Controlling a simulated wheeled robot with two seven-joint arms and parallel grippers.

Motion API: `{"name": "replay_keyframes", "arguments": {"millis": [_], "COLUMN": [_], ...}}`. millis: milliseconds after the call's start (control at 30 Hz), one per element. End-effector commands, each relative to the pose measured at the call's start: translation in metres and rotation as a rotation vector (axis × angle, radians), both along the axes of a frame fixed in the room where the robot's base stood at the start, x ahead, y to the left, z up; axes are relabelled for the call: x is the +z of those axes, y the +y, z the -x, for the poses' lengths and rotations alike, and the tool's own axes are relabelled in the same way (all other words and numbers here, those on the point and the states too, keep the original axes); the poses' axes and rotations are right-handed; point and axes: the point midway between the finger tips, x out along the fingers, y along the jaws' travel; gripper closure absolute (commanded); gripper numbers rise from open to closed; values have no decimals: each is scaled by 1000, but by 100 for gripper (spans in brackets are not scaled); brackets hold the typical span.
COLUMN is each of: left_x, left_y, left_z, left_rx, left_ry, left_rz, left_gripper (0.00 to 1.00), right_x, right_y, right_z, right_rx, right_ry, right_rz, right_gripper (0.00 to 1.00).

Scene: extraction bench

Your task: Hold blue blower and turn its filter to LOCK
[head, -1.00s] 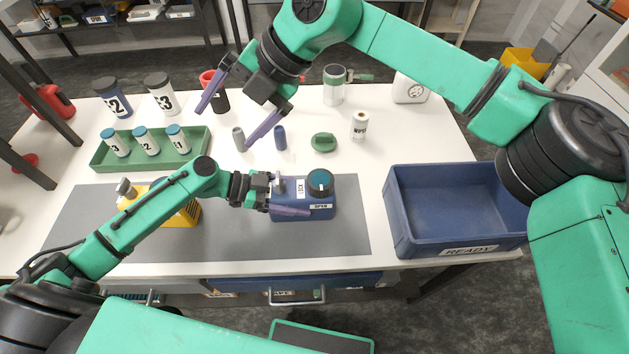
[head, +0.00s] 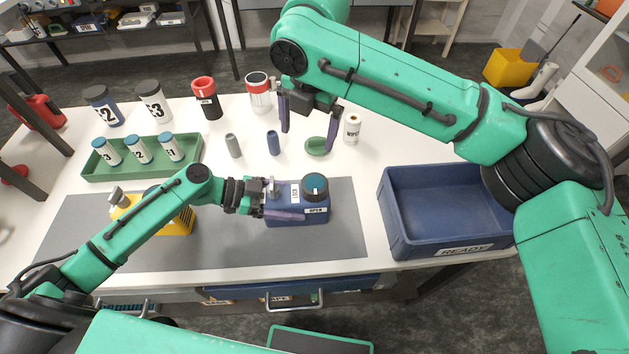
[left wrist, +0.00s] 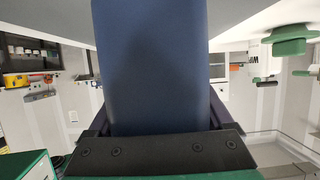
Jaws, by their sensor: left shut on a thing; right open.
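The blue blower (head: 285,217) sits on the grey mat. Its round filter (head: 316,184), teal on top with a black rim, is on the right part of its top. A white LOCK label lies left of the filter and an OPEN label in front of it; which one the filter points to is too small to tell. My left gripper (head: 279,203) is shut on the blower from the left. In the left wrist view the blower's blue body (left wrist: 155,70) fills the middle between the fingers. My right gripper (head: 309,138) is open and empty, fingers down, behind the blower.
A green knob-like part (head: 317,147) is by the right gripper's fingertips. Blue (head: 273,143) and grey (head: 233,145) cylinders stand left of it, and a white WIPE roll (head: 352,129) right.

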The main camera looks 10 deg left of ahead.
Motion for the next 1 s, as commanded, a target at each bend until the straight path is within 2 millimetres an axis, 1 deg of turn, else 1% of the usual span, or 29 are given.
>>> {"name": "replay_keyframes", "arguments": {"millis": [33, 100, 167, 267, 367, 500, 633, 700, 800, 1000], "left_x": [1, 1, 1, 1, 1, 1, 1, 1, 1, 1], "left_y": [0, 0, 0, 0, 0, 0, 0, 0, 0, 0], "left_z": [0, 0, 0, 0, 0, 0, 0, 0, 0, 0], "left_rx": [0, 0, 0, 0, 0, 0, 0, 0, 0, 0], "left_ry": [0, 0, 0, 0, -1, -1, -1, 0, -1, -1], "left_rz": [1, 1, 1, 1, 1, 1, 1, 1, 1, 1], "left_gripper": [97, 97, 97, 97, 97, 97, 97, 97, 97, 97], "right_x": [-4, -7, -12, -26, -50, -87, -113, -121, -127, -127], "right_y": [-8, -15, -18, -19, -19, -18, -18, -18, -18, -18], "right_z": [12, 23, 27, 27, 27, 27, 27, 26, 26, 26], "right_rx": [57, 114, 132, 133, 130, 129, 128, 127, 127, 127], "right_ry": [48, 95, 110, 112, 113, 111, 110, 108, 107, 106], "right_rz": [46, 90, 104, 106, 105, 103, 102, 102, 102, 101], "right_gripper": [0, 0, 0, 0, 0, 0, 0, 0, 0, 0]}}
